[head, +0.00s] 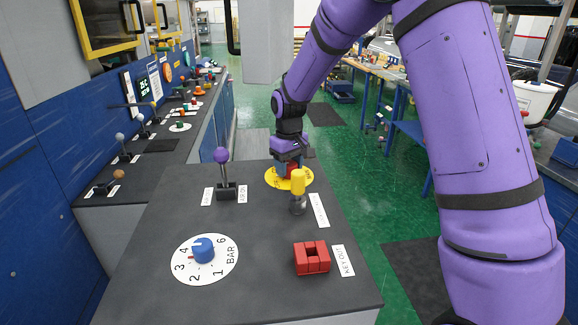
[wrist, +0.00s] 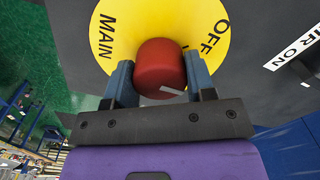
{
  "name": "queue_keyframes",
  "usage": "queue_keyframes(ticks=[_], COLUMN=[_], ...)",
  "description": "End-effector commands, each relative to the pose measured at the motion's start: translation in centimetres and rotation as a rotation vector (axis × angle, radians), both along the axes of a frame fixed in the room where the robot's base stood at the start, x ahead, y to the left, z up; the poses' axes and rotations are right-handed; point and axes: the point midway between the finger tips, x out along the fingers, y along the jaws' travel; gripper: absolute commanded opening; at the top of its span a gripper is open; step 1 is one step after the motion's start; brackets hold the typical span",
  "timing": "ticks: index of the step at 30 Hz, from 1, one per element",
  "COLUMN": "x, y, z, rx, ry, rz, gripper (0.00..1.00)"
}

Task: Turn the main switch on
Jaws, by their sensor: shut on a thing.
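The main switch is a red knob (wrist: 158,68) on a round yellow plate (wrist: 218,62) marked MAIN and OFF. In the wrist view, my gripper (wrist: 158,80) has its two blue-grey fingers on either side of the knob, shut on it. A pale pointer line shows on the knob's lower right. In the head view, the yellow plate (head: 274,178) lies at the far right of the grey console, and my gripper (head: 290,168) comes down over it from above. The red knob is partly hidden there by my gripper and a yellow-topped handle.
The yellow-topped handle (head: 298,185) stands just in front of the plate. A purple-ball lever (head: 222,158), a blue dial knob (head: 203,248) and a red KEY OUT block (head: 312,258) are on the same console (head: 255,275). The green floor lies beyond its right edge.

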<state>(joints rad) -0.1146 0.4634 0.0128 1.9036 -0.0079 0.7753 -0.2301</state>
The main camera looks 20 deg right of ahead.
Motion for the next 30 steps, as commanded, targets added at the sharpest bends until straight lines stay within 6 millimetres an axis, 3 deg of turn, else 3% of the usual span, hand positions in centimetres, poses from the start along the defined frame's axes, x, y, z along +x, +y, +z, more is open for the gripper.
queue_keyframes(ticks=[18, 30], x=[0.09, 0.10], y=[-0.01, -0.01], z=[0.11, 0.11], rx=[0.000, 0.001], ry=[-0.003, -0.004], rz=[-0.551, -0.739], gripper=[0.26, 0.26])
